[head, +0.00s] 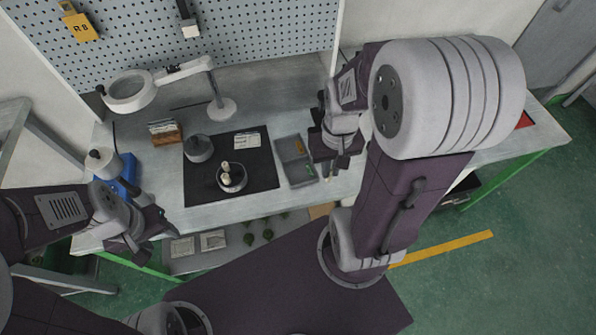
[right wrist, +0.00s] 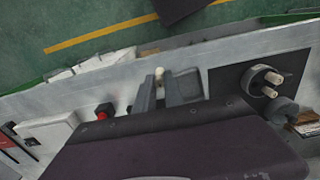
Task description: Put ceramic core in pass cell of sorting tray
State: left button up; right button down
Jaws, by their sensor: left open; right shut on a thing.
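My right gripper (head: 336,170) is shut on a small cream piece, apparently the ceramic core (right wrist: 160,73), between its fingertips in the right wrist view. In the head view this gripper is just right of the grey sorting tray (head: 284,158); the held core is hardly distinguishable there. The tray has a far and a near cell, with small green and yellow marks at its right side; I cannot read which cell is pass. My left gripper (head: 148,232) is open and empty by the bench's front left edge.
A dark mat (head: 262,178) holds a round fixture (head: 232,180) with cream pegs, a grey round part (head: 199,148) and a white card (head: 247,140). A magnifier lamp (head: 222,108) stands behind. A box with a red button (right wrist: 103,111) shows in the right wrist view.

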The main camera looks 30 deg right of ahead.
jog(key=w+a+f, duration=0.1)
jog(key=w+f, duration=0.1)
jog(key=w, duration=0.1)
jog(key=w+f, duration=0.3)
jog(key=w, duration=0.1)
jog(key=w+a+f, duration=0.1)
jog(key=w+f, duration=0.1)
jog(key=w, duration=0.1)
jog(key=shift+w+a+f+b, duration=0.3)
jog(key=shift+w+f+b, duration=0.05)
jog(key=shift+w+b, duration=0.05)
notch_tip(320, 180, down, 3)
jog(key=shift+r, duration=0.1)
jog(key=shift+w+f, duration=0.15)
jog(key=shift+f, duration=0.15)
